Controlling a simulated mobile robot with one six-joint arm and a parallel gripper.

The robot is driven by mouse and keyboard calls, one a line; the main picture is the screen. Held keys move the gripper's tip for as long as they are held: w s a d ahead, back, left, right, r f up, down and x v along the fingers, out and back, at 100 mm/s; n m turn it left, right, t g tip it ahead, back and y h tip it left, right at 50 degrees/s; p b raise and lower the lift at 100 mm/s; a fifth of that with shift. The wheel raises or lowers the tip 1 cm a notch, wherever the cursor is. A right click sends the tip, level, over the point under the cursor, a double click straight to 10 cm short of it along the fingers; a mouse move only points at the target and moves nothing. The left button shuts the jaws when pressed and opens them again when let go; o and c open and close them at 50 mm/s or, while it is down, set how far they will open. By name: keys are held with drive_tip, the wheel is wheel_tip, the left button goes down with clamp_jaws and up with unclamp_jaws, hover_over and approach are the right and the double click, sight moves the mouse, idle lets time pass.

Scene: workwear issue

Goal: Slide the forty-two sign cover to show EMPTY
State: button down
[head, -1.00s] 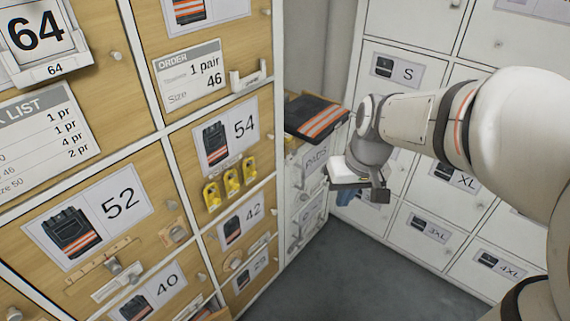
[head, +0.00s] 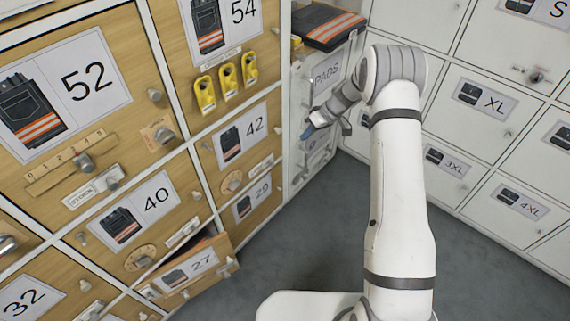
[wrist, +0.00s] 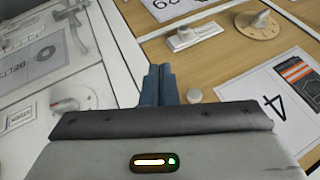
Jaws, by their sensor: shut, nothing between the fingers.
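The forty-two door (head: 213,128) is a wooden front with a picture label reading 42. Below its label is a small sign with a pale sliding cover (head: 262,166), to the right of a round dial (head: 232,182). In the wrist view, upside down, the cover with its knob (wrist: 193,38) lies above and right of my fingertips; its word is too small to read. My gripper (head: 307,131) is shut and empty, its blue fingers (wrist: 160,68) together. It is apart from the sign, to the right of the 42 door in the head view.
The 27 drawer (head: 190,272) stands partly open below. A round door knob (wrist: 194,96) is right of my fingers. Grey floor (head: 300,250) is clear.

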sight(270, 163)
drive_tip(key=shift+w+f, duration=0.2)
drive_tip(key=shift+f, duration=0.5)
drive_tip(key=s+a+f+b, duration=0.2)
drive_tip(key=a+f, duration=0.6)
drive_tip(key=shift+s+a+f+b, duration=0.3)
drive_tip(key=shift+s+a+f, duration=0.05)
drive_tip(key=shift+a+f, duration=0.05)
